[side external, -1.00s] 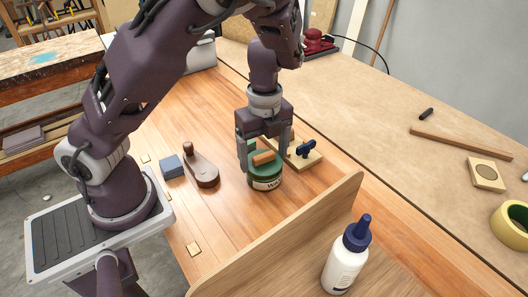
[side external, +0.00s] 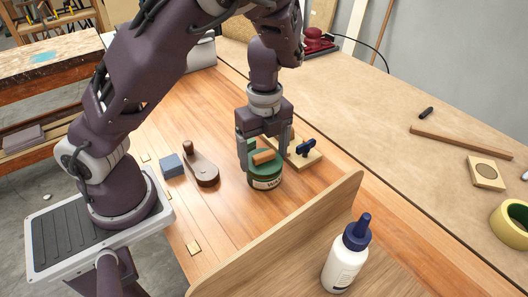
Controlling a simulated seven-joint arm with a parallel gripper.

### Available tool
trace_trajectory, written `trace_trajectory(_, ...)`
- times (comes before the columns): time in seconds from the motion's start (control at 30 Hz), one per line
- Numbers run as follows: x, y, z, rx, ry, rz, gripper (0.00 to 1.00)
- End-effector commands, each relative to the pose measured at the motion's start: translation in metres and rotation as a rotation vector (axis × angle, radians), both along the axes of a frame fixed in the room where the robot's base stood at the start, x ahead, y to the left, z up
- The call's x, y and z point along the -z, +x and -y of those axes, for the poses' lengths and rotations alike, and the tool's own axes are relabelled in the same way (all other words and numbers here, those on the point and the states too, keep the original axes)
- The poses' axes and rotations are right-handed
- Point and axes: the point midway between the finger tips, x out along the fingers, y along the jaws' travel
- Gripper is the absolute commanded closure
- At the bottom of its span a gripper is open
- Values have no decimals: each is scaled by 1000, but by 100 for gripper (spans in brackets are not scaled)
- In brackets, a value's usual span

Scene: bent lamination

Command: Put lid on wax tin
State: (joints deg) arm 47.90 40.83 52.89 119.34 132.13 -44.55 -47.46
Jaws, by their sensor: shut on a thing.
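The wax tin (side external: 266,181) is a round green tin with a cream label, standing upright on the wooden bench. A green lid (side external: 267,167) lies over its top; whether it is fully seated I cannot tell. My gripper (side external: 262,158) points down over the tin, with its fingers at either side of the lid, and is shut on it. An orange-brown wooden piece (side external: 263,157) shows between the fingers at the lid's top. The far finger and the lid's far rim are partly hidden.
A wooden jig with a dark blue knob (side external: 306,147) stands just right of the tin. A wooden hand tool (side external: 203,170) and a blue-grey block (side external: 171,166) lie left. A curved wooden panel (side external: 290,225) and a glue bottle (side external: 346,258) are in front.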

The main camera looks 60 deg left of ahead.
Motion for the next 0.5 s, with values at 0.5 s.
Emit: trace_trajectory(0.5, 4, 0, 0, 0, 0, 0, 58)
